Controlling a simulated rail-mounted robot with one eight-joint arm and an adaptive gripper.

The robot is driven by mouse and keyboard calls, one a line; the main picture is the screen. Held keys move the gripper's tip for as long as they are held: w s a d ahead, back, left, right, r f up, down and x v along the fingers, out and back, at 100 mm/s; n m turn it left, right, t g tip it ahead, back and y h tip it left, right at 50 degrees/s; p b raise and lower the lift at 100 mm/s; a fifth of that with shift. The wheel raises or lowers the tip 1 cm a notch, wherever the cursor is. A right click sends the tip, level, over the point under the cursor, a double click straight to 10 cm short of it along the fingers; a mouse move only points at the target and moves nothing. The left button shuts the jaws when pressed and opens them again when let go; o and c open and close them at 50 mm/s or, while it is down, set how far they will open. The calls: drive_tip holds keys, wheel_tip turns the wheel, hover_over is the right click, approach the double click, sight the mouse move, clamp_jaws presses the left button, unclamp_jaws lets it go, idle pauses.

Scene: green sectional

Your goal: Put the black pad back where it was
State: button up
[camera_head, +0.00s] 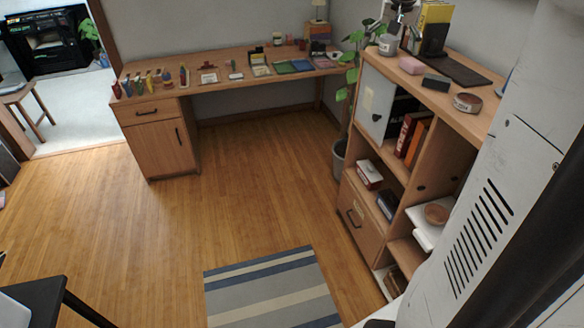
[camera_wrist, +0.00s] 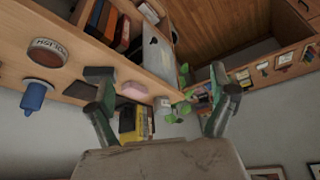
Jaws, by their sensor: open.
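In the head view, a small dark grey-black block (camera_head: 436,83), possibly the black pad, lies on top of the wooden shelf unit (camera_head: 478,118), between a pink block (camera_head: 412,65) and a round tin (camera_head: 467,103). A long dark mat (camera_head: 461,70) lies behind it; I cannot tell which the task means. In the wrist view, my gripper (camera_wrist: 158,72) is open with nothing between its fingers. A dark brown patch, probably the mat (camera_wrist: 78,91), shows beside that finger.
A yellow box (camera_head: 435,22) and a jar (camera_head: 387,44) stand at the shelf's far end. A plant (camera_head: 340,157) stands beside the shelf. A desk (camera_head: 235,75) with many small items lines the back wall. The wooden floor (camera_head: 250,180) is clear around a striped rug (camera_head: 268,290).

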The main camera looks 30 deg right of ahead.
drive_tip(key=s+a+f+n+t, duration=0.1)
drive_tip(key=s+a, duration=0.2)
drive_tip(key=a, duration=0.5)
drive_tip(key=s+a+f+n+y, duration=0.1)
drive_tip(key=s+a+n, duration=0.1)
drive_tip(key=a, duration=0.7)
drive_tip(key=s+a+f+n+t, duration=0.1)
drive_tip(key=s+a, duration=0.2)
drive_tip(key=a, duration=0.5)
drive_tip(key=s+a+f+n+t+y, duration=0.1)
drive_tip(key=s+a+f+n, duration=0.3)
drive_tip(key=s+a+f, duration=0.6)
drive_tip(key=s+a+y, duration=0.1)
drive_tip(key=s+a, duration=0.1)
drive_tip(key=a, duration=0.3)
drive_tip(key=shift+s+f, duration=0.35)
drive_tip(key=shift+f, duration=0.05)
wheel_tip(320, 180, down, 8)
drive_tip(key=b, duration=0.7)
drive_tip(key=shift+b, duration=0.4)
drive_tip(key=shift+r, duration=0.1)
